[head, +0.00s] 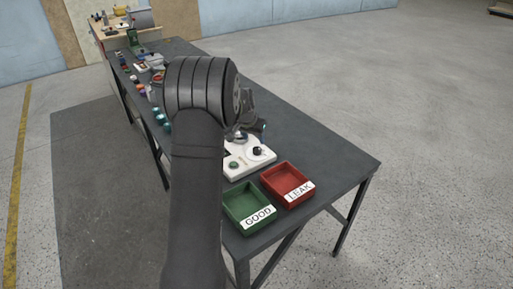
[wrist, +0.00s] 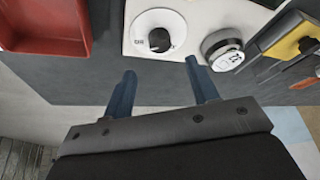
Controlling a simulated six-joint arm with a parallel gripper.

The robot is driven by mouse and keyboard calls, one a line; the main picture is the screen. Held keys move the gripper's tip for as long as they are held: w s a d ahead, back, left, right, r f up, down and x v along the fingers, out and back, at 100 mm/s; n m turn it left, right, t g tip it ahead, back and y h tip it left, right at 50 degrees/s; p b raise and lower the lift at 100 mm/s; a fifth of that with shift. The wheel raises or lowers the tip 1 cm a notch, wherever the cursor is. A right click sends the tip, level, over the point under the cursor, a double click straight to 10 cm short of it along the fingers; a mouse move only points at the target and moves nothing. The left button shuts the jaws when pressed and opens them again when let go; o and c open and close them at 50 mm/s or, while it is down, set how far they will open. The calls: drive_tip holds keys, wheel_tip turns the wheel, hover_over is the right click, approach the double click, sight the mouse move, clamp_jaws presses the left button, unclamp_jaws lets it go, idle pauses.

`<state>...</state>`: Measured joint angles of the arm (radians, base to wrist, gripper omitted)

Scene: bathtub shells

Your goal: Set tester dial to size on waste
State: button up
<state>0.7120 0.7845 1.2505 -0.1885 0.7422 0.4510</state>
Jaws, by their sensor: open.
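The tester (head: 249,160) is a white box on the dark table, with a black knob and a green button on top. In the wrist view its dial (wrist: 158,38) is a black knob on a round white plate with small lettering at the left. Beside it, to the right, is a round grey-and-white piece (wrist: 222,48) with a two-digit mark like 22, probably the waste. My gripper (wrist: 160,65) is open and empty, its two blue fingers apart, just short of the dial in the picture. In the head view my arm hides most of the gripper and part of the tester.
A green GOOD tray (head: 246,208) and a red LEAK tray (head: 288,184) sit at the table's near end. A yellow-and-black item (wrist: 287,37) lies right of the round piece. Small coloured parts line the far left edge. The table's right side is clear.

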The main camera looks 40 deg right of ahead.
sight(257, 148)
drive_tip(key=x, duration=0.8)
drive_tip(key=c, duration=1)
